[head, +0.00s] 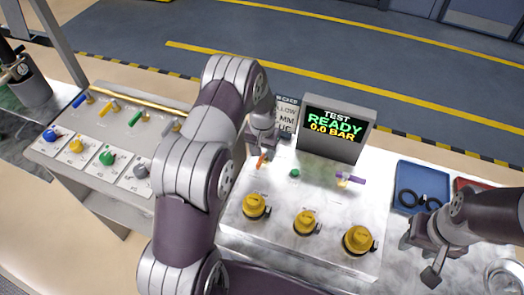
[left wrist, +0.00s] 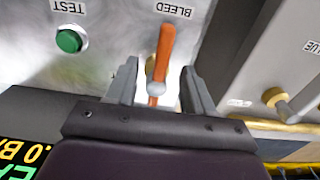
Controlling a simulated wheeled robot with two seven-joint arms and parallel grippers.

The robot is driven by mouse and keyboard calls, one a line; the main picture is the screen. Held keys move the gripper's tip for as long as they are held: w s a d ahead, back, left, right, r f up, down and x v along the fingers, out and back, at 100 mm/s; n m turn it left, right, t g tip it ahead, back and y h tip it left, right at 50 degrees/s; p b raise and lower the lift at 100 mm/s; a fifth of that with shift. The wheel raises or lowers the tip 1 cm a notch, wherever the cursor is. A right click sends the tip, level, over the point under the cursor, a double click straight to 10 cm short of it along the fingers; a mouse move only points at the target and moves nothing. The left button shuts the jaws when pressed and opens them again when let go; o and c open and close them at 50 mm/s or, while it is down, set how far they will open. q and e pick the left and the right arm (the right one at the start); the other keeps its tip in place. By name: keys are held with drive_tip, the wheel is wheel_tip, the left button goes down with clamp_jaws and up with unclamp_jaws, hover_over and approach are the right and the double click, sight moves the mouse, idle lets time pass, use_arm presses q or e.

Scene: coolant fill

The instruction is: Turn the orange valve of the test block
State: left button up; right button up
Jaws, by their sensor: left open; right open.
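The orange valve (left wrist: 165,52) is a lever on the test block's top, by the label BLEED. In the left wrist view it lies between the two open fingers of my left gripper (left wrist: 160,88), with a gap visible on each side. In the head view the orange valve (head: 262,161) shows just below my left gripper (head: 263,150), at the test block's (head: 238,222) back left. My right gripper (head: 432,262) is open and empty at the right, over the bench near the blue tray. My left arm hides part of the block's left side.
A green TEST button (head: 294,173) and a purple-handled valve (head: 350,179) are on the block, with several yellow caps (head: 305,222) in front. The display (head: 334,132) reads READY, 0.0 BAR. A blue tray (head: 402,170) stands right. A panel with coloured levers (head: 105,135) stands left.

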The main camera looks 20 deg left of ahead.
use_arm(q)
drive_tip(key=shift+s+d+f, duration=0.1)
drive_tip(key=shift+f, duration=0.65)
clamp_jaws()
drive_tip(key=c, duration=1)
unclamp_jaws()
